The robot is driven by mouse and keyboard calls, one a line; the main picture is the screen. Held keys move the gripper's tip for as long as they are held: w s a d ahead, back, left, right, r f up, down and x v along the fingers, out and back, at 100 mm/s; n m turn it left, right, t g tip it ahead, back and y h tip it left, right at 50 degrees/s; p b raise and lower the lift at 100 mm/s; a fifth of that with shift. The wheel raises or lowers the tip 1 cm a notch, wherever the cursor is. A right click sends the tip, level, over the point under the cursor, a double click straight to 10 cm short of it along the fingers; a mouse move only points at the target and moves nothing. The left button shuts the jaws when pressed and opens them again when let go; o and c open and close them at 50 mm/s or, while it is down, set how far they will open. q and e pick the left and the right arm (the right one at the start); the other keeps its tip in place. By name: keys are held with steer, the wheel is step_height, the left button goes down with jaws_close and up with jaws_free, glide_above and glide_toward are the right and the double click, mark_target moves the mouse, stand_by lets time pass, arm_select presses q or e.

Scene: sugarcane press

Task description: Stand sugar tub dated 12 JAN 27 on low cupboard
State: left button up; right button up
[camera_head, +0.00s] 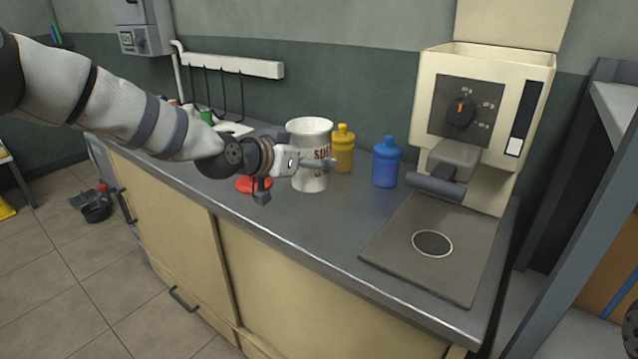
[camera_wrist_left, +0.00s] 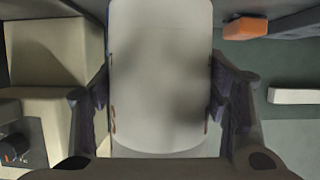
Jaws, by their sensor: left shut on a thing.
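A white tub (camera_head: 308,131) with dark red lettering, partly readable as "SUG", is upright over the grey top of a long cream cupboard (camera_head: 290,285) in the head view. I cannot read a date on it. My left gripper (camera_head: 312,163) is shut around the tub's sides. In the left wrist view the pale tub (camera_wrist_left: 160,75) fills the space between the two fingers of my left gripper (camera_wrist_left: 160,100). I cannot tell whether the tub's base touches the cupboard top.
A yellow bottle (camera_head: 343,150) and a blue bottle (camera_head: 386,163) stand right of the tub. A cream machine (camera_head: 480,110) with a dial stands at the right end. The front middle of the top is clear.

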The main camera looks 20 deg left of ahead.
arm_select(q)
steer(key=w+f, duration=0.1)
steer(key=f, duration=0.1)
steer(key=w+f, duration=0.1)
steer(key=shift+w+d+b, duration=0.25)
steer(key=shift+w+b, duration=0.05)
steer(key=shift+b, duration=0.05)
steer(key=f, duration=0.3)
steer(key=shift+w+f, duration=0.2)
steer(key=shift+f, duration=0.05)
steer(key=shift+r, duration=0.15)
arm_select(e)
steer(key=shift+s+f+g, duration=0.4)
steer(key=shift+s+f, duration=0.5)
arm_select(q)
steer(key=o, duration=1.6)
steer(key=shift+f, duration=0.2)
arm_select(e)
steer(key=shift+f, duration=0.1)
arm_select(q)
steer(key=shift+r, duration=0.1)
